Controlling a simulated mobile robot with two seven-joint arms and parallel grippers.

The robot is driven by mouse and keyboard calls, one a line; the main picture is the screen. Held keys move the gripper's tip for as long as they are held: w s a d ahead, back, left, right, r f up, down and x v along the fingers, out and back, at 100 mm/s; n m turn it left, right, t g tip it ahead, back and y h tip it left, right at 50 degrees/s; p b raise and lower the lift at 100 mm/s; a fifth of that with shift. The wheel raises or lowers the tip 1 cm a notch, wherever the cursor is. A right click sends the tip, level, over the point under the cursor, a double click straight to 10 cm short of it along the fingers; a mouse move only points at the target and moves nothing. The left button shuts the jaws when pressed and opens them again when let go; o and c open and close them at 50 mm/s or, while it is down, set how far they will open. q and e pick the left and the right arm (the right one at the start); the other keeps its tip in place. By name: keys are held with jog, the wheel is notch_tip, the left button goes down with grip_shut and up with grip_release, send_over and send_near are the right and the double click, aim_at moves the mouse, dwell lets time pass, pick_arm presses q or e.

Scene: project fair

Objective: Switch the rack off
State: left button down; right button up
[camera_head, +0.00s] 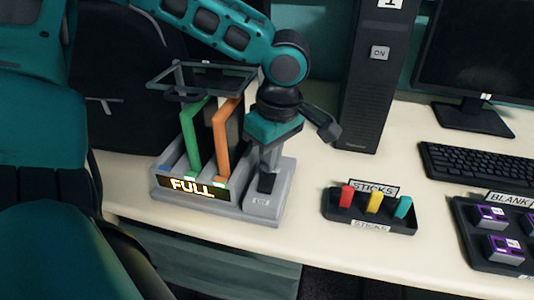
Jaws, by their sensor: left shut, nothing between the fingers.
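The grey rack (236,212) stands on the desk left of centre, with a lit display (192,188) reading "FULL". A green upright piece (191,140) and an orange upright piece (222,145) stand in its slots. At its right end is a grey switch block (283,190) with a small label (261,202) too small to read surely. My left gripper (267,180) is shut and empty, pointing down right over this block. It hides most of the switch, so I cannot tell the switch's position or whether the fingers touch it. My right gripper is out of view.
A tray (372,226) marked "STICKS" holds red, yellow and teal sticks to the right. Beyond it are a tray (467,240) marked "BLANK", a keyboard (480,172) and a monitor (470,60). A black tower (372,100) with an "ON" label stands behind. The desk between rack and sticks is clear.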

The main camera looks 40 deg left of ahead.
aim_at(270, 176)
pick_arm(q)
jog(key=shift+f+b, duration=0.7)
jog(key=shift+f, duration=0.2)
dwell(0.6)
notch_tip(270, 176, up, 5)
jog(key=p, duration=0.4)
jog(key=shift+p, duration=0.3)
notch_tip(270, 176, up, 2)
jog(key=shift+r+p, duration=0.1)
jog(key=shift+p, duration=0.8)
